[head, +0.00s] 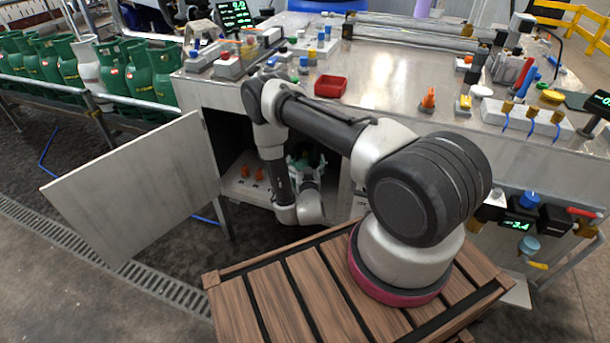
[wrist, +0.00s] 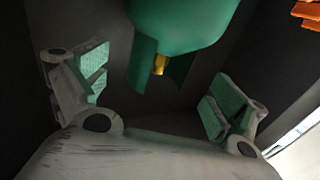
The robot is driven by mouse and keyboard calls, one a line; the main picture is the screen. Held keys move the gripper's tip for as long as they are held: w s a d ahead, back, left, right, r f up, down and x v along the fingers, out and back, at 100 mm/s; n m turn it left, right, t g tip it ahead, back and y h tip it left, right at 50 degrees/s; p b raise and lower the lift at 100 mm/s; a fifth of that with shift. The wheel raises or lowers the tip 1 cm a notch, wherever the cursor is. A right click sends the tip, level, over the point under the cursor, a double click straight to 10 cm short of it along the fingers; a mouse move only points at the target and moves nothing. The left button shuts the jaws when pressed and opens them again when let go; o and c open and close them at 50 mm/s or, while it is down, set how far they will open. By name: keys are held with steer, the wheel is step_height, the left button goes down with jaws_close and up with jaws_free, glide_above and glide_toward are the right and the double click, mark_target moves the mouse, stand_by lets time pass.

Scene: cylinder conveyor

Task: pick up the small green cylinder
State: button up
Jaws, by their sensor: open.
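The small green cylinder (wrist: 182,25) shows large at the top of the wrist view, with a cut-out collar and a yellow valve (wrist: 160,64). It stands inside the dark cabinet, and only a bit of green (head: 313,158) shows in the head view, mostly hidden by my arm. My gripper (wrist: 155,95) is open, with one green-padded finger at the left and one at the right of the cylinder's collar. The fingers look apart from the cylinder. In the head view my gripper (head: 303,168) is inside the cabinet opening.
The cabinet door (head: 135,190) stands open at the left. Orange items (head: 258,174) sit on the cabinet floor (head: 243,188) left of my gripper. The cabinet walls are close around my gripper. The bench top (head: 390,85) above holds tools and a red tray (head: 330,86). Larger green cylinders (head: 110,75) stand behind a rail at the left.

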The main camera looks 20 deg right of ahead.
mark_target(304, 147)
steer(key=x, duration=0.5)
steer(key=shift+w, duration=0.1)
steer(key=c, duration=2)
steer(key=shift+r, duration=0.1)
jaws_close()
